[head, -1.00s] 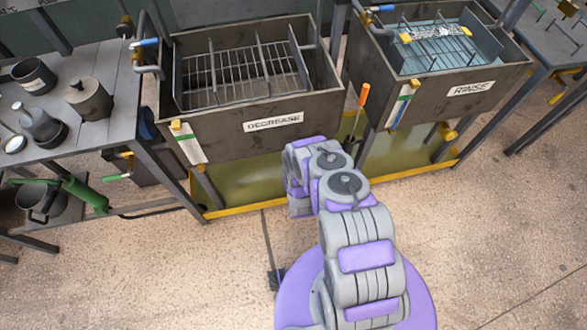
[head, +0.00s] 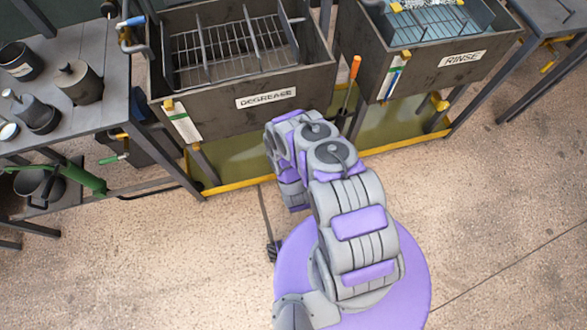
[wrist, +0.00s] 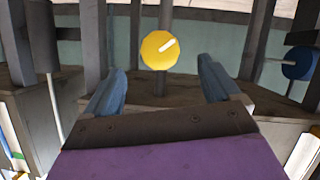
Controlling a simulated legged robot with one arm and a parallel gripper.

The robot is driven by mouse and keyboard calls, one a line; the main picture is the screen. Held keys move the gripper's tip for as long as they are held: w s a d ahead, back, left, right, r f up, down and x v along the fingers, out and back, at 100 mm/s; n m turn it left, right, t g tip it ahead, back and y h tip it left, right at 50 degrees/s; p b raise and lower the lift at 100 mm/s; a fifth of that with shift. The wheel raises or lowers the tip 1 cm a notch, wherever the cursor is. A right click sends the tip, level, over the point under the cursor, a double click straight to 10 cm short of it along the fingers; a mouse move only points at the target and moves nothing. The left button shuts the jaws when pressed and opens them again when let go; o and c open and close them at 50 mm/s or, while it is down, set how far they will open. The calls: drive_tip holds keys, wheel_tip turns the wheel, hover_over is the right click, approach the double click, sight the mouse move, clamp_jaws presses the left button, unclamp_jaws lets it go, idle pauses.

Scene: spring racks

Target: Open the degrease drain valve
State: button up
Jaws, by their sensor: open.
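The dark degrease tank, with its white DEGREASE label (head: 265,97), stands left of centre in the head view. Below it and to the left is a green lever handle (head: 113,159); I cannot tell whether it is the drain valve. My gripper (wrist: 160,88) is open and empty in the wrist view, its two blue fingers spread apart. A round yellow knob (wrist: 158,51) with a white pointer bar shows beyond and between the fingers, apart from them. I cannot tell whether this knob is the drain valve. My arm hides part of the area under the tanks in the head view.
The RINSE tank (head: 408,69) stands to the right, with a yellow knob (head: 443,104) below it. An orange-handled tool (head: 354,68) is between the tanks. A bench (head: 85,112) with pots is at left. A blue round part (wrist: 298,62) shows at right in the wrist view.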

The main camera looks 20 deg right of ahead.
drive_tip(key=v, duration=0.8)
drive_tip(key=shift+b, duration=0.4)
drive_tip(key=shift+c, duration=0.2)
